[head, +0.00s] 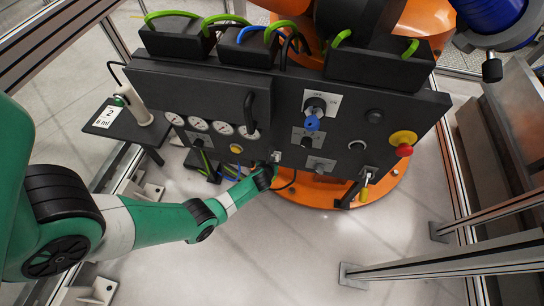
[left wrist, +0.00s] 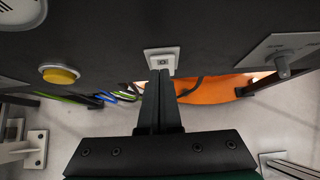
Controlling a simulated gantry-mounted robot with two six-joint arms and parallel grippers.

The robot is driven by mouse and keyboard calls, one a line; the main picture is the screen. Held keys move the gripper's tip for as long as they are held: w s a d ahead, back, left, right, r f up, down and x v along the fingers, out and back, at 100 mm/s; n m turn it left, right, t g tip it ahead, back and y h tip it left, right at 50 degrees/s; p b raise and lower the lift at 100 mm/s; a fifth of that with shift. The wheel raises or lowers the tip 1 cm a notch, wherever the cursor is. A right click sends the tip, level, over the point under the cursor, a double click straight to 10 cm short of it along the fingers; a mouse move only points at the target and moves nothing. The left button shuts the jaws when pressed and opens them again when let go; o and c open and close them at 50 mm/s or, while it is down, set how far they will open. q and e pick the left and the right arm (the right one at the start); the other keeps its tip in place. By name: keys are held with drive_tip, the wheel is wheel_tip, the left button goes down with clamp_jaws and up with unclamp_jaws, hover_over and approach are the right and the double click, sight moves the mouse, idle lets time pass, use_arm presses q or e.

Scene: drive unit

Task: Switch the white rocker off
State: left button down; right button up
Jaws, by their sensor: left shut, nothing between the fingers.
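The white rocker (left wrist: 163,62) is a small switch on a white square plate on the underside-facing front of a dark panel, at the upper middle in the left wrist view. It shows small in the head view (head: 276,156), partly behind my gripper. My left gripper (head: 271,168) is shut and empty, right at the rocker. In the left wrist view its closed black fingers (left wrist: 161,76) end just below the plate and overlap its lower edge. I cannot tell whether they touch the rocker, nor which way it is tipped.

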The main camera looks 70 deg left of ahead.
use_arm(q)
drive_tip(key=p+v, duration=0.8)
drive_tip(key=v, duration=0.3)
drive_tip(key=shift+r, duration=0.55)
